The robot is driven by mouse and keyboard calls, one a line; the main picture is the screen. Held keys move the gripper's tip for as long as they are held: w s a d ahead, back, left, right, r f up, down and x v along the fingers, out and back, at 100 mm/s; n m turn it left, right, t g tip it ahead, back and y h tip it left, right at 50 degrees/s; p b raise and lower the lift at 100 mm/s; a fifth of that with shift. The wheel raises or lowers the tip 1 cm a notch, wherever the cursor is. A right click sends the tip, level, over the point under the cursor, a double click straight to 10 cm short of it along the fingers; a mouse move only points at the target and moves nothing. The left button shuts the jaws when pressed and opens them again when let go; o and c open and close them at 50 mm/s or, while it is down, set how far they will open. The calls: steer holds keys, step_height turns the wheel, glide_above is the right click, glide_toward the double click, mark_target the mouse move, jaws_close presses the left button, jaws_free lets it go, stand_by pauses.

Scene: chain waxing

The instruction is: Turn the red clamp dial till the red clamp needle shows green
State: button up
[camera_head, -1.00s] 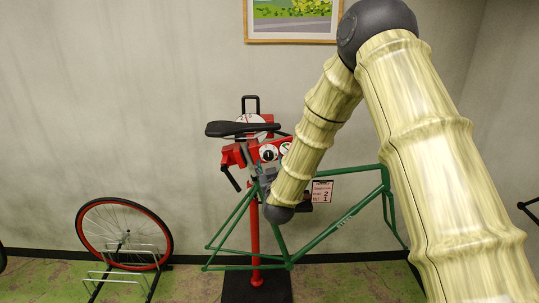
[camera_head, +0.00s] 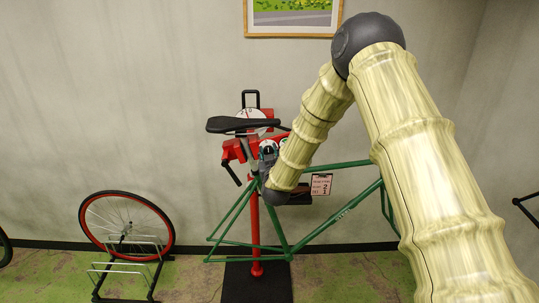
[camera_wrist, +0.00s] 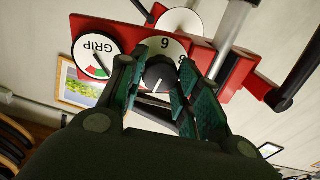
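The red clamp (camera_head: 232,150) sits atop a red stand and holds a green bike frame (camera_head: 335,222). In the wrist view the clamp dial (camera_wrist: 160,76) is a dark round knob with a white mark on a white plate with an upside-down number. My gripper (camera_wrist: 157,70) points at it, with green-padded fingers on either side and visible gaps to the knob. The fingers look open. The round GRIP gauge (camera_wrist: 97,55) is left of the dial, upside down, with red and green sectors; its thin needle is too small to read surely. In the head view my arm partly hides the dial.
A black saddle (camera_head: 243,125) and its post stand close to the clamp. A dark clamp handle (camera_wrist: 298,75) juts out at the right of the wrist view. A note card (camera_head: 321,185) hangs on the right. A wheel in a rack (camera_head: 126,225) stands at left.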

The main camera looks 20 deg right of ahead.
steer(key=c, duration=0.3)
steer(key=shift+f+b, duration=0.15)
steer(key=shift+b, duration=0.4)
steer(key=shift+a+f+m+h+b, duration=0.1)
steer(key=shift+m+h+b, duration=0.45)
steer(key=shift+m+b, duration=7.65)
steer(key=shift+m+h+b, duration=0.55)
steer(key=shift+m+b, duration=5.25)
steer(key=shift+b, duration=4.8)
